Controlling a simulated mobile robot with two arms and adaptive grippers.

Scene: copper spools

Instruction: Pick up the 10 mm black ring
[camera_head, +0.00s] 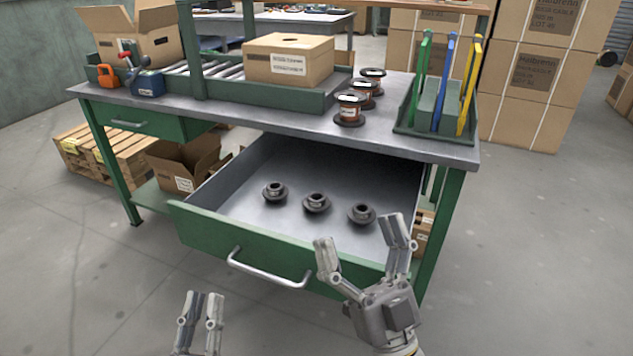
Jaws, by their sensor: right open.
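Three black flanged rings stand in a row on the floor of the open drawer (245,220): a left one (275,192), a middle one (316,203) and a right one (361,214). They look alike, and I cannot tell which is 10 mm. My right gripper (363,231) is open and empty, with its fingers spread over the drawer's front right part, near the right ring and apart from it. My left gripper (203,296) is low in front of the drawer, fingers pointing up close together with nothing visible between them. Whether they are shut is unclear.
On the workbench top (290,118) stand copper spools (350,110), a cardboard box (288,60) and a green rack (440,105) with coloured uprights. The drawer handle (268,270) sticks out in front. The drawer floor around the rings is clear.

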